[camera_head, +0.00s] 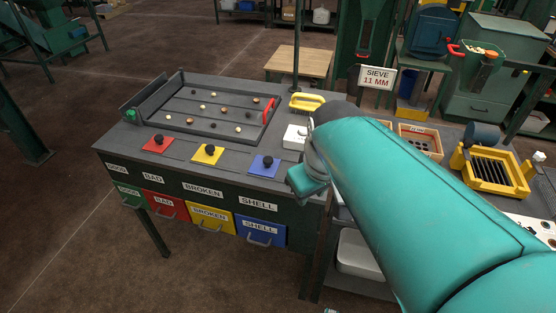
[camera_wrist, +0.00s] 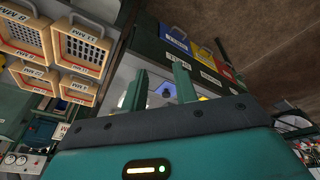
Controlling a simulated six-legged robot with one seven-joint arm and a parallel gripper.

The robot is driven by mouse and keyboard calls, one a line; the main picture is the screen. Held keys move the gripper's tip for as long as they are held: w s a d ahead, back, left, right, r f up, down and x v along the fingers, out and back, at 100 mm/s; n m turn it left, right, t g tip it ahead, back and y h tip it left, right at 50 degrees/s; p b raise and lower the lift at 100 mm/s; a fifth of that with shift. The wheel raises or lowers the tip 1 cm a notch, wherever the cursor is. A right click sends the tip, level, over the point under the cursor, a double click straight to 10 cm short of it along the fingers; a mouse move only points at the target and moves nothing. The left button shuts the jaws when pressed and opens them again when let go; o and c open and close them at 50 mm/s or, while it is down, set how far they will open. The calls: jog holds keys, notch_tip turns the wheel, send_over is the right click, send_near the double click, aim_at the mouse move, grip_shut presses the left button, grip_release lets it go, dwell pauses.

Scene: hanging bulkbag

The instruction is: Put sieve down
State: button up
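My gripper (camera_wrist: 160,85) shows in the wrist view with its two green fingers wide apart and nothing between them. In the head view the teal gripper body (camera_head: 308,181) hangs beside the right end of the sorting table; its fingers are hard to make out there. A wooden-framed sieve (camera_wrist: 81,48) labelled 11 MM and another sieve (camera_wrist: 22,37) labelled 8 MM show at the left of the wrist view, away from the fingers. In the head view a wooden-framed sieve (camera_head: 420,140) lies on the right bench, partly hidden by my arm.
The sorting table (camera_head: 228,164) holds a dark tray (camera_head: 188,122) with scattered nuts, and coloured lids with knobs. A yellow brush-like item (camera_head: 307,102) lies behind. A yellow slotted frame (camera_head: 497,172) stands on the right bench. A sign (camera_head: 377,77) reads SIEVE 11 MM.

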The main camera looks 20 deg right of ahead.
jog(key=s+a, duration=0.1)
jog(key=s+a+r+m+t, duration=0.2)
jog(key=a, duration=0.1)
jog(key=shift+s+r, duration=0.15)
jog(key=shift+s, duration=0.15)
